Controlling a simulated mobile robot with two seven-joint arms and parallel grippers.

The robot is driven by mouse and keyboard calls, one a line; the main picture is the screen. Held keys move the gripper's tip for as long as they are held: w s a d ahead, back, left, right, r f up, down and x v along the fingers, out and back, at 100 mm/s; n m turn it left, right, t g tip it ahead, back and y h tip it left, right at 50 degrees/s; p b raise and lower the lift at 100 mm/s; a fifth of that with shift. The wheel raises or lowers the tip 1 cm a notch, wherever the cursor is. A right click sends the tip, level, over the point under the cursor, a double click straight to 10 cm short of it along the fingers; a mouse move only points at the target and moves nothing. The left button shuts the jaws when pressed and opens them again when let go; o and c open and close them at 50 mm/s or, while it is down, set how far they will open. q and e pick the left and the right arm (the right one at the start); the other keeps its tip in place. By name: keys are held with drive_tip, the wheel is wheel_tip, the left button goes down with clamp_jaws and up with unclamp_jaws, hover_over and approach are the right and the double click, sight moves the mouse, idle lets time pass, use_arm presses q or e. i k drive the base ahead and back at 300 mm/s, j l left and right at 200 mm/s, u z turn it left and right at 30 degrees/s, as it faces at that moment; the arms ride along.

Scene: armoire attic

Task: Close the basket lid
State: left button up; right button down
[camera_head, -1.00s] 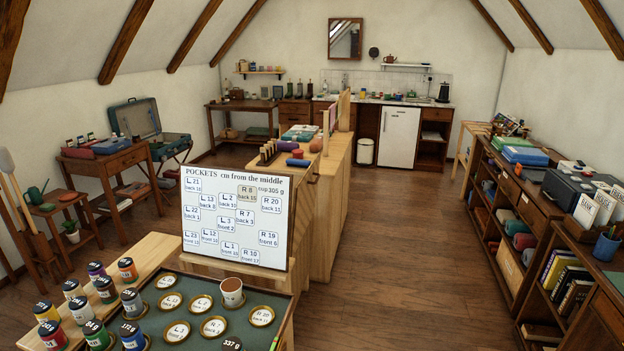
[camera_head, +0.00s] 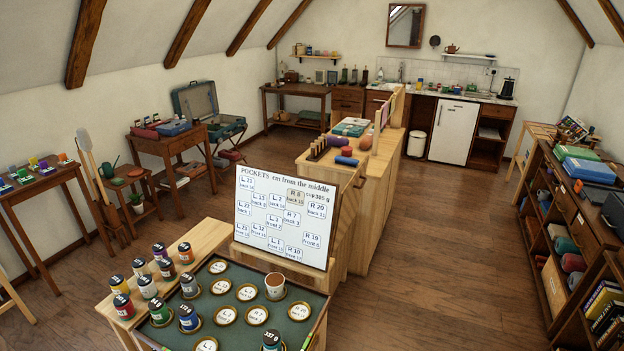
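I cannot make out a basket or its lid for certain in the head view. The only open-lidded thing I see is a teal suitcase (camera_head: 207,108), with its lid raised, on a stand against the left wall. Neither of my grippers shows in the head view.
A green tray table (camera_head: 325,297) with cans, round pockets and a white board (camera_head: 285,217) stands in front. A long wooden cabinet (camera_head: 378,175) runs behind it. Shelves (camera_head: 570,215) line the right side. Wooden floor (camera_head: 450,250) lies free between cabinet and shelves.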

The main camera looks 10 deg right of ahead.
sight(348, 202)
drive_tip(key=i+l+u, duration=0.15)
drive_tip(key=u, duration=0.15)
drive_tip(key=i+l+u, duration=0.15)
drive_tip(key=l+u, duration=0.15)
drive_tip(key=i+l+u, duration=0.1)
drive_tip(key=l+u, duration=0.2)
drive_tip(key=l, duration=0.15)
drive_tip(key=i+l+u, duration=0.1)
drive_tip(key=l, duration=0.6)
drive_tip(key=i+l+u, duration=0.15)
drive_tip(key=l, duration=0.2)
